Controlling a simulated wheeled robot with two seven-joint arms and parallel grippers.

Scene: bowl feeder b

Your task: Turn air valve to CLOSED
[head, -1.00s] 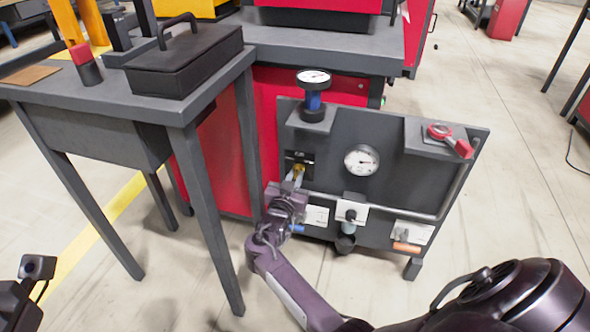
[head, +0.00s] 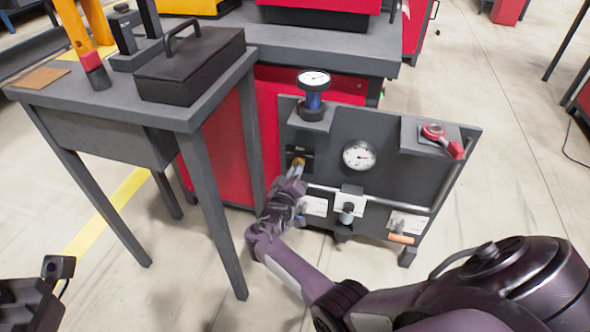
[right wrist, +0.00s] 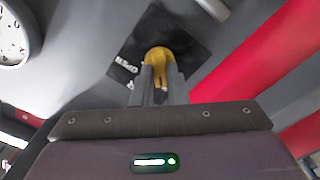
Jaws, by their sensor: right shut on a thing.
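The air valve (head: 300,161) has a small brass-yellow handle on a black plate at the left side of the grey panel (head: 400,160). In the right wrist view the yellow valve handle (right wrist: 158,57) stands out from the black plate (right wrist: 185,42), which has partly covered white lettering. My right gripper (head: 297,170) is at the valve; in the right wrist view its fingers (right wrist: 159,85) are closed around the handle. The handle's exact setting is hard to read. Part of my left arm shows at the lower left of the head view, but its fingers are not seen.
The panel also carries a round gauge (head: 359,155), a blue regulator with a gauge (head: 313,90), a red-handled part (head: 440,139) and a pipe. A grey table (head: 110,108) with a black case (head: 190,65) stands close on the left. Open floor lies to the right.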

